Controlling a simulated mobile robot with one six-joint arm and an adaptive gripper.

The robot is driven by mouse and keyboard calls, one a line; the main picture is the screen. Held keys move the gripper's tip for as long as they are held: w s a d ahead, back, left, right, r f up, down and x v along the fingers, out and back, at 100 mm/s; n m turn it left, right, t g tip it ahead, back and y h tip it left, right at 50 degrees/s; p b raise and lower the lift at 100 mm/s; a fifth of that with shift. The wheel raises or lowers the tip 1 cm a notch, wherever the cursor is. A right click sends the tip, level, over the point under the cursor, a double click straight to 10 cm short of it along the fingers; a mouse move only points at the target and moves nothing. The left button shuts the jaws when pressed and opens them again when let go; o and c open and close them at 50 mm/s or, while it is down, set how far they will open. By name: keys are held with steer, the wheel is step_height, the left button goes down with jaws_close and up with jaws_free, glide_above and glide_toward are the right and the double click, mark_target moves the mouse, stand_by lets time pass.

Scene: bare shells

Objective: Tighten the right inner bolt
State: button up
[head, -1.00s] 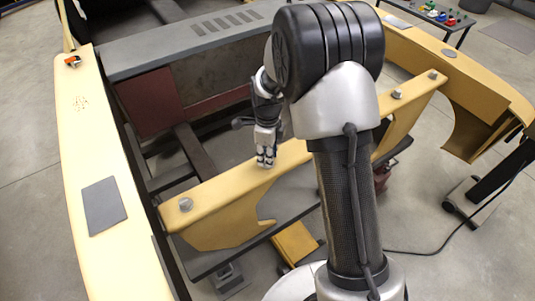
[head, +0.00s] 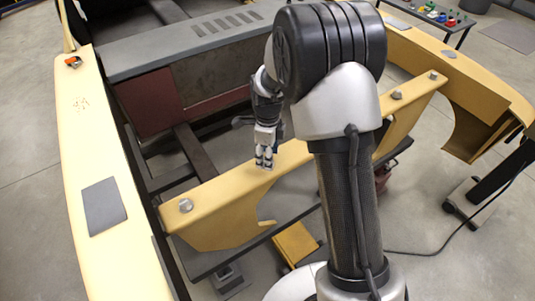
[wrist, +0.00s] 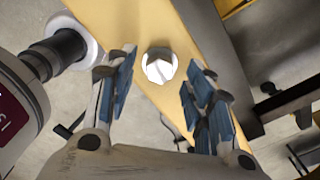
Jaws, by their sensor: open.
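My gripper (head: 264,164) is just above the yellow crossbeam (head: 225,190), left of its middle in the head view. In the wrist view a pale, shiny bolt head (wrist: 159,66) stands on the yellow beam between my open fingers, touching neither. In the head view my gripper hides this bolt. Other bolts show on the beam: one at the left end (head: 186,206) and two toward the right end, a nearer one (head: 397,95) and a farther one (head: 433,75). I cannot tell from the pictures which one is the right inner bolt.
A yellow side rail (head: 95,150) with a grey pad (head: 104,206) runs along the left. A grey slotted cross-member (head: 180,45) lies behind. A curved yellow rail (head: 480,90) is at the right. A small table with coloured items (head: 432,13) stands at the back right.

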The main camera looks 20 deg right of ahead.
step_height(320, 180, up, 12)
steer(key=shift+f, duration=0.15)
stand_by(0.6)
